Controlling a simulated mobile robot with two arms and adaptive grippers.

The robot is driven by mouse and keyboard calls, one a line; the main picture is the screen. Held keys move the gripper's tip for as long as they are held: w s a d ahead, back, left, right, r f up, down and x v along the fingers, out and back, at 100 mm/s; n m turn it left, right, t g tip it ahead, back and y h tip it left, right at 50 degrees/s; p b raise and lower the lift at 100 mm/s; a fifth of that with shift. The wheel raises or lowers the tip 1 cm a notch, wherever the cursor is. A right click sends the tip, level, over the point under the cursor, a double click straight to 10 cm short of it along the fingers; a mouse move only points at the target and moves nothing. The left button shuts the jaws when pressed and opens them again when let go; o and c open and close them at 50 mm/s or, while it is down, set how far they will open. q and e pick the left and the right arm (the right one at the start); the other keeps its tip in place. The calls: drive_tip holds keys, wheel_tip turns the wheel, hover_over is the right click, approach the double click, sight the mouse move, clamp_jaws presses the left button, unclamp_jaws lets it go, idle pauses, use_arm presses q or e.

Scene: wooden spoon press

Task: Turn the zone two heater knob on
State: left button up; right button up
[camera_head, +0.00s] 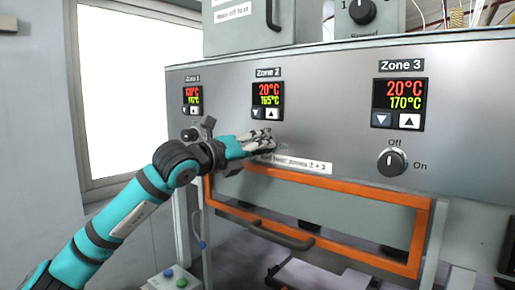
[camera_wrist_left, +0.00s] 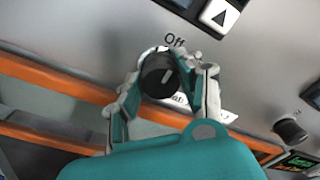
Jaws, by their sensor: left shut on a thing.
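The zone two heater knob is hidden behind my left gripper (camera_head: 268,142) in the head view. In the left wrist view the knob (camera_wrist_left: 159,75) is black and round, with a pale pointer mark, below an "Off" label (camera_wrist_left: 175,40). My left gripper (camera_wrist_left: 162,88) has its fingers on both sides of the knob and is shut on it. The zone 2 display (camera_head: 267,94) above reads 20°C in red and 165°C in green. My right gripper is in neither view.
The zone 3 knob (camera_head: 391,163) is to the right, its pointer up towards "Off", under the zone 3 display (camera_head: 399,103). The zone 1 display (camera_head: 192,100) is to the left. An orange-framed door (camera_head: 330,192) with a dark handle (camera_head: 283,239) lies below the panel.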

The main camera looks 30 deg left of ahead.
use_arm(q)
drive_tip(key=m+b, duration=0.1)
drive_tip(key=m, duration=0.2)
drive_tip(key=m+b, duration=0.1)
drive_tip(key=m, duration=0.3)
drive_tip(key=shift+m, duration=0.3)
drive_tip(key=m, duration=0.5)
drive_tip(key=shift+y+b, duration=0.3)
drive_tip(key=shift+y, duration=0.1)
drive_tip(key=shift+d+m+g, duration=0.1)
drive_tip(key=shift+m+g, duration=0.2)
drive_tip(key=shift+m, duration=1.9)
drive_tip(key=shift+f, duration=0.1)
drive_tip(key=o, duration=1.2)
drive_tip(key=shift+y, duration=0.3)
drive_tip(key=shift+c, duration=0.2)
drive_tip(key=shift+s, duration=0.15)
